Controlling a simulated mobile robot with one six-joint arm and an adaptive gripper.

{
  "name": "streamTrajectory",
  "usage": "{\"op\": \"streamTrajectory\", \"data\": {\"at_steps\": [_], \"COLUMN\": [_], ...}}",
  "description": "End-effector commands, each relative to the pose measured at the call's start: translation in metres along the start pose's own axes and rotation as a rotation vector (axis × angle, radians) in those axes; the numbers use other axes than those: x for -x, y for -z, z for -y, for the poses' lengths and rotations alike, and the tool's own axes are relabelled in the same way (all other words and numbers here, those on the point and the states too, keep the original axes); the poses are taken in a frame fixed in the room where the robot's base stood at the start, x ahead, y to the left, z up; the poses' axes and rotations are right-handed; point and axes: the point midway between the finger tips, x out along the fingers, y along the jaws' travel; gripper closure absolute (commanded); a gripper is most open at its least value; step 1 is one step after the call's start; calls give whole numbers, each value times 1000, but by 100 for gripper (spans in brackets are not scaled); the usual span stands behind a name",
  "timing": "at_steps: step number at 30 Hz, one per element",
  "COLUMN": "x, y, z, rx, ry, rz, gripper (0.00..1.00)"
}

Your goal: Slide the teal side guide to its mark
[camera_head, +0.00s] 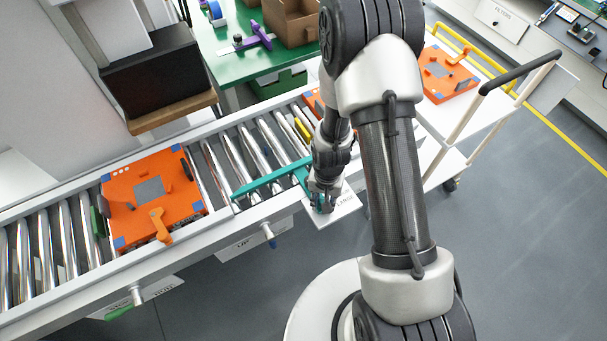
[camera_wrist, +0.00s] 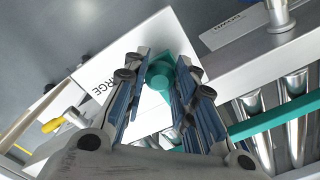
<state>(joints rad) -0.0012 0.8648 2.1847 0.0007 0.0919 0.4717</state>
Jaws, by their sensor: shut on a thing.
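The teal side guide (camera_head: 262,183) lies as a bar over the conveyor rollers, with an arm reaching out past the front rail. In the wrist view its bar (camera_wrist: 278,118) crosses the rollers at the right. My gripper (camera_head: 322,204) is at the guide's outer end, in front of the rail. In the wrist view my gripper (camera_wrist: 168,100) is closed around the teal handle (camera_wrist: 172,78), which shows between the fingers. A white plate (camera_head: 342,206) lettered "LARGE" sits under the handle; it also shows in the wrist view (camera_wrist: 135,55). My fingers hide part of the handle.
An orange fixture (camera_head: 180,190) sits on the rollers at the left, and another orange part (camera_head: 312,98) is partly behind my arm. A white cart (camera_head: 480,115) stands at the right; grey floor is open in front.

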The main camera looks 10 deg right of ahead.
Motion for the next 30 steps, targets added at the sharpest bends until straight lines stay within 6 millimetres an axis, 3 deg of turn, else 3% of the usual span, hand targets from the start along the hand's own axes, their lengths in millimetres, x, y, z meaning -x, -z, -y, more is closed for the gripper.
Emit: {"op": "streamTrajectory", "data": {"at_steps": [26,27,30], "x": [0,0,0], "y": [-18,-18,-18], "z": [-18,-18,-18], "rx": [-1,-1,-1], "ry": [-1,-1,-1], "rz": [3,3,2], "gripper": [99,74,68]}}
